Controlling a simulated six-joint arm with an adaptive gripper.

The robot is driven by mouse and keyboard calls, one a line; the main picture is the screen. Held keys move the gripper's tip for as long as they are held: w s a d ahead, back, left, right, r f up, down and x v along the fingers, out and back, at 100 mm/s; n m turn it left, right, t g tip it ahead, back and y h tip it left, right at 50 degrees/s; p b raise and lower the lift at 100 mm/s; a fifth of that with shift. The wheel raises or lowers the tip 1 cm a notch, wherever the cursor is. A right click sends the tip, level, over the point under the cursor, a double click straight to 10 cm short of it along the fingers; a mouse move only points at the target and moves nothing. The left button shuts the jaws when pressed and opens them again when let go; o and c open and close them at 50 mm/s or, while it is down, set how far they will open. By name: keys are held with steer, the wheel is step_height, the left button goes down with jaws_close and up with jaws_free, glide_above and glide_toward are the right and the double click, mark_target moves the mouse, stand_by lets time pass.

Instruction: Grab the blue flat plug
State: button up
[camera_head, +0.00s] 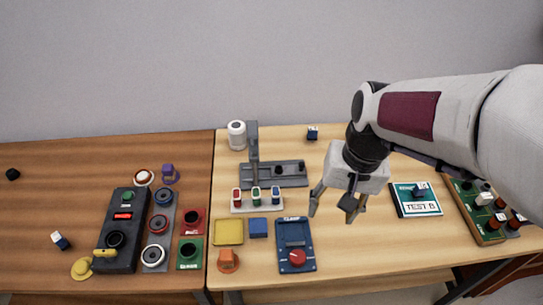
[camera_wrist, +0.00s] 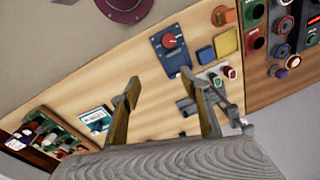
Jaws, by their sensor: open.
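Several small blue pieces are in view, and I cannot tell for certain which is the blue flat plug. A flat blue square block (camera_head: 258,227) lies between the yellow tray and the clamp unit; it also shows in the wrist view (camera_wrist: 206,55). A small blue piece with a white label (camera_head: 313,133) stands at the back of the light table. Another blue piece (camera_head: 420,190) sits on the TEST B pad (camera_head: 421,209). A third (camera_head: 60,240) lies on the darker table. My gripper (camera_head: 331,214) is open and empty above the light table, fingers pointing down; its fingers show in the wrist view (camera_wrist: 163,87).
The blue clamp unit (camera_head: 296,239) with a red knob is left of my gripper. A grey stand (camera_head: 253,150), a rack of coloured pieces (camera_head: 257,207) and an orange piece (camera_head: 228,261) are further left. A green board (camera_head: 467,205) is at right. The front middle is clear.

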mark_target(278, 196)
steer(key=w+a+f+m+y, duration=0.1)
steer(key=w+a+f+m, duration=0.1)
steer(key=w+f+m, duration=0.4)
steer(key=w+a+f+m+y, duration=0.2)
steer(key=w+f+m, duration=0.4)
steer(key=w+m, duration=0.3)
steer(key=w+a, duration=0.1)
steer(key=w, duration=0.2)
steer(key=shift+a+f+g, duration=0.3)
steer(key=shift+f+g, duration=0.05)
steer(key=shift+g, duration=0.05)
steer(key=shift+w, duration=0.1)
steer(key=shift+x, duration=1.3)
steer(key=shift+a, duration=0.1)
steer(key=shift+a+x, duration=0.15)
steer(key=shift+x, duration=1.15)
steer(key=shift+a+x, duration=0.1)
steer(key=shift+x, duration=1.15)
steer(key=shift+r, duration=0.1)
